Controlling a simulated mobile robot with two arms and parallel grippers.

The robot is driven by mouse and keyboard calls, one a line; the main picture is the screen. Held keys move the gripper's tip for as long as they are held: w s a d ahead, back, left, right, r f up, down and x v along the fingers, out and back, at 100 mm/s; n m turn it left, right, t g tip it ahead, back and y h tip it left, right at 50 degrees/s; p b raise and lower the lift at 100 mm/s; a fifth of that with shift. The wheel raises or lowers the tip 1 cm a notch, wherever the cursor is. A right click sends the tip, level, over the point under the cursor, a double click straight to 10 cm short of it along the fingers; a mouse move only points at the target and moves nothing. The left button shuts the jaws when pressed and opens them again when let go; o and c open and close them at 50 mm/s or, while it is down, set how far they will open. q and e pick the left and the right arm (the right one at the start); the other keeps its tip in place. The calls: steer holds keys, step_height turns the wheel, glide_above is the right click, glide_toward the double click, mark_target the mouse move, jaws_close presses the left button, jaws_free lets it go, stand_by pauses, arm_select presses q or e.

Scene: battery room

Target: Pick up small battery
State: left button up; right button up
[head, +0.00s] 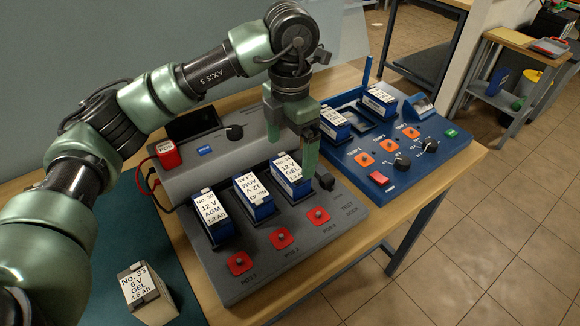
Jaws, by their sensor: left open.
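My left gripper (291,152) is open and empty above the grey test dock, close over the right blue battery (291,178). That battery's label reads 12 V GEL. A middle blue battery (254,197) has its label upside down, and a left blue battery (212,216) reads 12 V AGM. All three stand in a row in the dock (300,245). Two smaller blue batteries, a near one (333,124) and a far one (379,101), sit in the blue station at the right. A pale battery (145,292), No. 33, 6 V GEL, stands at the lower left. My right gripper is out of view.
A red block (168,154) with cables sits at the grey unit's left. Red buttons line the dock's front. The dark green mat (125,240) is mostly clear.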

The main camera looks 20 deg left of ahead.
mark_target(290, 167)
arm_select(q)
steer(key=f+p, duration=0.1)
steer(key=f, duration=0.2)
steer(key=shift+s+f, duration=0.15)
steer(key=shift+s, duration=0.05)
step_height(290, 167, down, 3)
steer(key=shift+w+r, duration=0.1)
steer(key=shift+r, duration=0.05)
steer(key=c, duration=1.8)
steer(key=shift+w, duration=0.1)
steer(key=shift+c, duration=0.4)
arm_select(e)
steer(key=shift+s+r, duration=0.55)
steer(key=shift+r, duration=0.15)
